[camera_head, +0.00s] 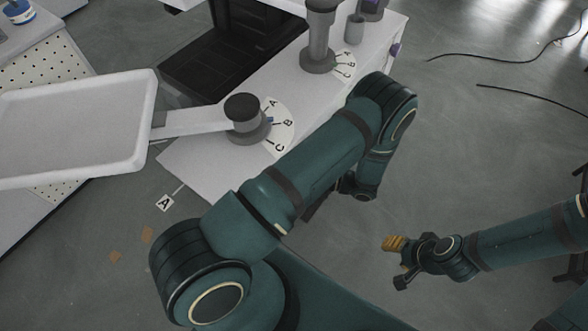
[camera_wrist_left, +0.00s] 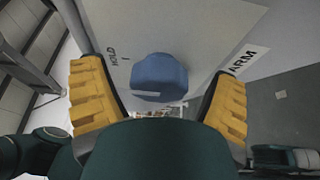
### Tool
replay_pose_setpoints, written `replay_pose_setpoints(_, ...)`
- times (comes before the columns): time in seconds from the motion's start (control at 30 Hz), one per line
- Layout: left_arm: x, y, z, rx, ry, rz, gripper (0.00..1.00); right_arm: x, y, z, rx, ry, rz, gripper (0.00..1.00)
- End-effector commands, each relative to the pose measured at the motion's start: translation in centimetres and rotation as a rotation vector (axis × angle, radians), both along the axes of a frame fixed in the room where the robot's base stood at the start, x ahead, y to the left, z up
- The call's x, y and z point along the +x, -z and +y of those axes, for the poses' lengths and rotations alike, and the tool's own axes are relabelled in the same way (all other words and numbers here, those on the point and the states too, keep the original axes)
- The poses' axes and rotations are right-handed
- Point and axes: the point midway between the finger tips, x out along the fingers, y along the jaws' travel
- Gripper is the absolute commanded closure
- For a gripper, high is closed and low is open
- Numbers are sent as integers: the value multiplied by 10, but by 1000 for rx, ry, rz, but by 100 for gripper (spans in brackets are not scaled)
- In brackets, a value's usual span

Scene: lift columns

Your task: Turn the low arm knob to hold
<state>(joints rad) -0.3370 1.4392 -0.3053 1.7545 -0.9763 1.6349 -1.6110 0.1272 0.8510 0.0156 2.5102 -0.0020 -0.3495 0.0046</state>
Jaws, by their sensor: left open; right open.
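The blue knob (camera_wrist_left: 160,72) sits on a pale panel in the left wrist view, with a light pointer mark low on its left. The label HOLD (camera_wrist_left: 112,55) and a small tick are left of it; the label ARM (camera_wrist_left: 243,60) is to its right. My left gripper (camera_wrist_left: 157,84) is open, its yellow fingers on either side of the knob with gaps visible; depth contact cannot be told. In the head view my own left arm hides that gripper and the knob is not seen. My right gripper (camera_head: 394,262) is open and empty over the floor.
A lift column (camera_head: 244,112) carries a white tray (camera_head: 75,120) on an arm, beside a dial marked A, B, C (camera_head: 281,128). A second column (camera_head: 319,45) stands behind on the white bench (camera_head: 190,158). Floor around my right gripper is clear; cables (camera_head: 500,58) lie farther back.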

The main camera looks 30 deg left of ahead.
Motion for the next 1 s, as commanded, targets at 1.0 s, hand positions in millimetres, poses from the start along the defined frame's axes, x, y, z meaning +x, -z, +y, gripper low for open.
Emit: replay_pose_setpoints(1.0,36,1,-111,-1,0,1,13,0,0,0,0,0,0,53)
